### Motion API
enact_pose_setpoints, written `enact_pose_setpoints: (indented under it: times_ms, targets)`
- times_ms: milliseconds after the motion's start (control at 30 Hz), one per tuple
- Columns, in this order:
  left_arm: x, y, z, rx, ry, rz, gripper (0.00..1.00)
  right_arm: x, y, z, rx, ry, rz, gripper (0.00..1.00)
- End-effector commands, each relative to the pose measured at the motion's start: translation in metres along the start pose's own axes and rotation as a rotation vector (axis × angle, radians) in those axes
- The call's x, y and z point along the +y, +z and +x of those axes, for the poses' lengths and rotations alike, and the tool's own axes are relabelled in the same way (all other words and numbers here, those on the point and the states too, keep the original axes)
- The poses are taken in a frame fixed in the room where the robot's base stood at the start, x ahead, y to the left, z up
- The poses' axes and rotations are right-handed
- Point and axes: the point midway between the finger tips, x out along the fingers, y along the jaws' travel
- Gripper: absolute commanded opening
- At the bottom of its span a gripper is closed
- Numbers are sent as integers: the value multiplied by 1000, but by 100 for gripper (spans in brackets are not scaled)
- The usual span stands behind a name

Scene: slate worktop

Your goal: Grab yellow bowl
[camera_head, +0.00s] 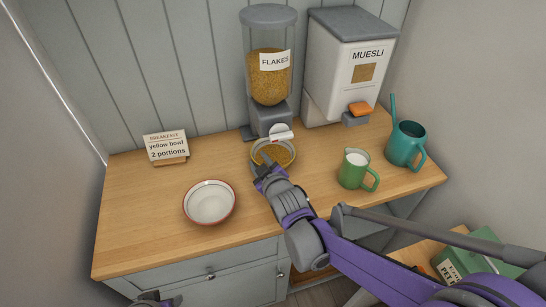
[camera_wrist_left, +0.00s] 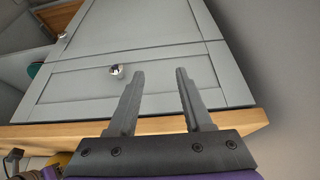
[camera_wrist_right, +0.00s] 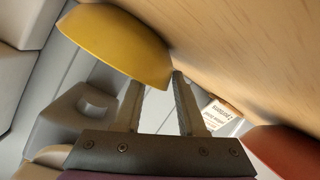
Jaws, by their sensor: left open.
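The yellow bowl (camera_head: 288,163) stands on the wooden top under the spout of the flakes dispenser (camera_head: 268,75), with golden flakes inside. In the right wrist view its yellow outside (camera_wrist_right: 115,38) fills the upper left. My right gripper (camera_head: 262,168) is at the bowl's near side. Its fingers (camera_wrist_right: 158,88) are apart, with the bowl's edge by the fingertips; the bowl hides one fingertip, and I cannot tell whether they touch. My left gripper (camera_head: 157,299) is low at the bottom edge, away from the bowl. Its fingers (camera_wrist_left: 161,75) are open and empty, facing the cabinet front.
A white red-rimmed bowl (camera_head: 209,203) stands left of the yellow bowl. A muesli dispenser (camera_head: 340,70) and breakfast card (camera_head: 167,147) stand behind. The front left top is clear.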

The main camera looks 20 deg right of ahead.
Motion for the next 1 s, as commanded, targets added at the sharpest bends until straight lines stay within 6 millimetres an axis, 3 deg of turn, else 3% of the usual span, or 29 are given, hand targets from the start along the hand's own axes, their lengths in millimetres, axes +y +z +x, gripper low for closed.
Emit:
enact_pose_setpoints:
  times_ms: [300, 533, 1000]
  targets:
    - [0, 0, 0, 0, 0, 0, 50, 0, 0, 7, 0, 0, 0, 40]
    - [0, 0, 0, 0, 0, 0, 50, 0, 0, 7, 0, 0, 0, 0]
    - [0, 0, 0, 0, 0, 0, 50, 0, 0, 6, -1, -1, 0, 0]
